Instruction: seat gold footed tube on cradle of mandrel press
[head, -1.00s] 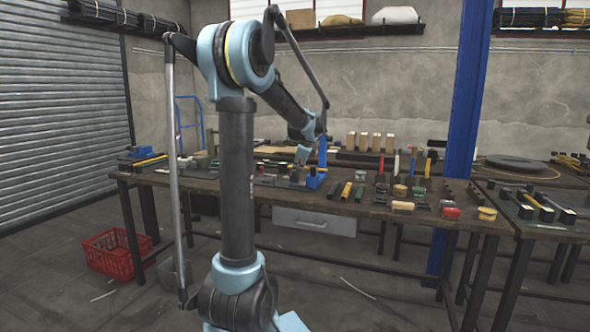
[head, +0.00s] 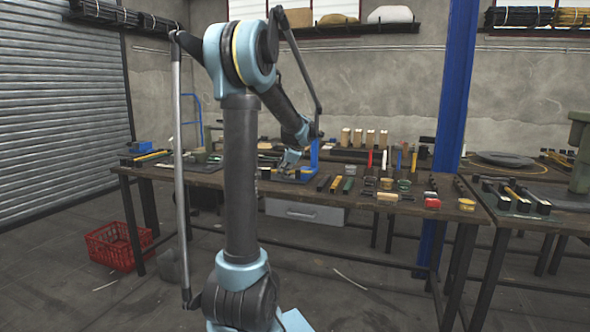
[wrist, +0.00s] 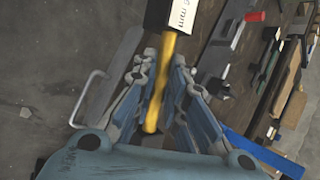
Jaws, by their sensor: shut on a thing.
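A gold tube (wrist: 158,88) is between the fingers of my gripper (wrist: 158,68) in the wrist view, and the gripper is shut on it. At the tube's upper end is a black block (wrist: 165,15) with a white face lettered "mm", partly cut off by the frame. In the head view my gripper (head: 289,160) is over the bench, beside a blue press-like frame (head: 314,153). The tube is too small to tell there. A blue bar (wrist: 255,150) lies right of my gripper in the wrist view. I cannot make out a cradle.
The wooden bench (head: 400,207) carries several tools, blocks and tins, mostly right of my gripper. A drawer (head: 303,212) hangs under its front edge; its handle (wrist: 88,98) shows in the wrist view. A blue post (head: 455,95) stands behind. A red crate (head: 118,248) is on the floor.

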